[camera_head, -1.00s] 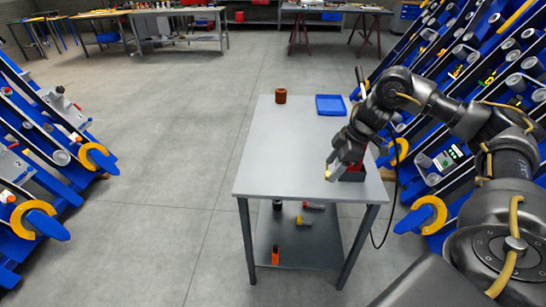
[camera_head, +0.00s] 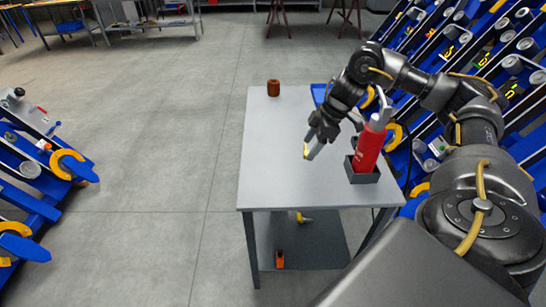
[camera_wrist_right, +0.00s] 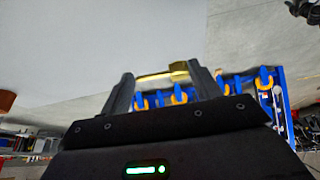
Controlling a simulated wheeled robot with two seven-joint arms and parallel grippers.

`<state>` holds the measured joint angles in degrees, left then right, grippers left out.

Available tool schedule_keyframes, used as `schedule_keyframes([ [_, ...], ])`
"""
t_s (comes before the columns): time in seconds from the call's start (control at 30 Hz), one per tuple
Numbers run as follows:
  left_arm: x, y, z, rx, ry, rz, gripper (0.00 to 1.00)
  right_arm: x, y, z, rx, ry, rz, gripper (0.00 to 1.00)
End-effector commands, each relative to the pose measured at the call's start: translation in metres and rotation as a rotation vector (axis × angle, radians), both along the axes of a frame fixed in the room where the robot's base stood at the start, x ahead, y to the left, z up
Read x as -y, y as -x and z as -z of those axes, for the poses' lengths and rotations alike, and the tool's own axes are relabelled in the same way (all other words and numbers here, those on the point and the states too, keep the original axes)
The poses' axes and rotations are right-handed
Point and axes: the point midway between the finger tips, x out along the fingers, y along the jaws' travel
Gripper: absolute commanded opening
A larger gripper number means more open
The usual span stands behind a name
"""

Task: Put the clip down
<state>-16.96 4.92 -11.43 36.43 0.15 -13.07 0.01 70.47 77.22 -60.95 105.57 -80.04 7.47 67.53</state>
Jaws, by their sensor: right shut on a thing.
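My right gripper (camera_head: 309,152) is shut on a small yellow, brass-coloured clip (camera_head: 305,151). It holds the clip over the right middle of the grey table (camera_head: 275,180). I cannot tell the exact height above the tabletop, but no contact shows. In the right wrist view the clip (camera_wrist_right: 163,74) spans crosswise between the two fingertips of the gripper (camera_wrist_right: 160,78), with the pale tabletop beyond. My left gripper is not in view.
A red bottle (camera_head: 368,148) stands in a dark holder (camera_head: 359,173) to the right of my gripper. A brown cylinder (camera_head: 273,88) and a blue tray (camera_head: 318,92), partly hidden by my arm, are at the table's back. The left and front tabletop is clear.

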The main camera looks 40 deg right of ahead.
Motion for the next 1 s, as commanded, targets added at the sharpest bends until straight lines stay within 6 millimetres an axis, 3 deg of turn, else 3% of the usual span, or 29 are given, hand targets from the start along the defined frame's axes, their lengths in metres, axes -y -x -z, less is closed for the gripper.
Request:
schedule_keyframes([
  [0.27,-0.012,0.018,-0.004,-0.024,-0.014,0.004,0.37,-0.002,-0.016,0.005,-0.001,-0.002,-0.001,0.41],
  [0.57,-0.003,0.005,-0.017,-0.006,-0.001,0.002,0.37,-0.004,-0.090,0.037,-0.001,-0.001,0.005,0.41],
  [0.7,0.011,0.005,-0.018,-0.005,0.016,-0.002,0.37,-0.005,-0.112,0.066,-0.003,0.000,0.003,0.41],
  [1.0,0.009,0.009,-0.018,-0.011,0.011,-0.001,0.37,-0.005,-0.131,0.090,0.000,-0.001,0.002,0.41],
])
